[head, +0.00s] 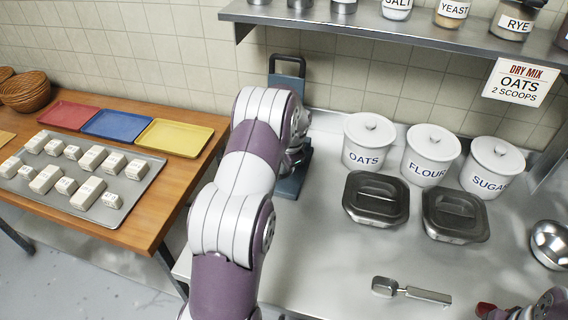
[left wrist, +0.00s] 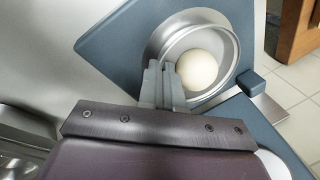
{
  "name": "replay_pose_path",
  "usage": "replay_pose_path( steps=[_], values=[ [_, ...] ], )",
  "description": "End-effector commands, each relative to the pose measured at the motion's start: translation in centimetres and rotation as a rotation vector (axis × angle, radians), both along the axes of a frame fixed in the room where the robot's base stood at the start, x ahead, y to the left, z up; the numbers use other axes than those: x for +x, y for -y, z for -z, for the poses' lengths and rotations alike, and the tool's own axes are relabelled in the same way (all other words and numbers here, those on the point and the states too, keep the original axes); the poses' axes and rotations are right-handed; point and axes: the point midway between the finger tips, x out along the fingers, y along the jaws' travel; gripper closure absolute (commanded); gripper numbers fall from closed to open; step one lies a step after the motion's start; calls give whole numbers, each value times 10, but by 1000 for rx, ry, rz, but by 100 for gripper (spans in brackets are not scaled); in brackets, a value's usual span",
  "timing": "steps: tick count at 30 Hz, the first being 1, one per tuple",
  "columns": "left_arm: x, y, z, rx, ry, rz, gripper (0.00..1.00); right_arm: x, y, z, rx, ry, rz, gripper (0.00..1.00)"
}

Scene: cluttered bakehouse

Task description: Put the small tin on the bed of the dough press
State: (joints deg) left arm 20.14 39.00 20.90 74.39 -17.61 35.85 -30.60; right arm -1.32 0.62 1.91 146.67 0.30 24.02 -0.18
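The dough press (head: 292,186) is blue-grey and stands at the back of the steel counter, mostly hidden in the head view behind my left arm. In the left wrist view, its blue bed (left wrist: 118,46) shows with the small tin (left wrist: 232,77), a round silver tin holding a pale dough ball (left wrist: 197,70). The tin appears to be on the bed. My left gripper (left wrist: 166,82) has its fingers close together at the tin's near-left rim, apparently pinching its wall. Whether the tin rests fully flat is hard to tell.
Oats (head: 368,142), flour (head: 430,153) and sugar (head: 491,166) canisters stand right of the press, behind two dark lidded boxes (head: 376,198) (head: 455,215). A scoop (head: 410,291) lies in front. A shelf (head: 400,33) overhangs the back.

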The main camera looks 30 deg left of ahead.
Motion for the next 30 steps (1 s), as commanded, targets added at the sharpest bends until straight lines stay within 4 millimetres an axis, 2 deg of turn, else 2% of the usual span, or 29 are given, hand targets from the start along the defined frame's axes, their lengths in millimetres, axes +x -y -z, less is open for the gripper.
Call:
replay_pose_path(
  steps=[4, 5, 7, 17, 20, 27, 30],
  values=[
    [0, 0, 1, 0, 0, 0, 100, 0, 0, 1, 0, 0, 0, 57],
    [0, 0, 2, -1, -1, 0, 93, 0, 0, 1, 0, 0, 0, 57],
    [0, 0, 1, -1, -1, 0, 70, 0, 0, 1, 0, 0, 0, 57],
    [0, 1, -3, 0, 0, 0, 69, 0, 0, 1, 0, 0, 0, 57],
    [-1, 5, -17, 1, 3, 1, 69, 0, 0, 6, 0, 0, 0, 57],
    [-9, 19, -78, 1, 3, 0, 69, 0, 0, 17, 0, 0, 0, 57],
    [-11, 24, -98, 0, 2, 1, 69, 0, 0, 20, 0, 0, 0, 57]
  ],
)
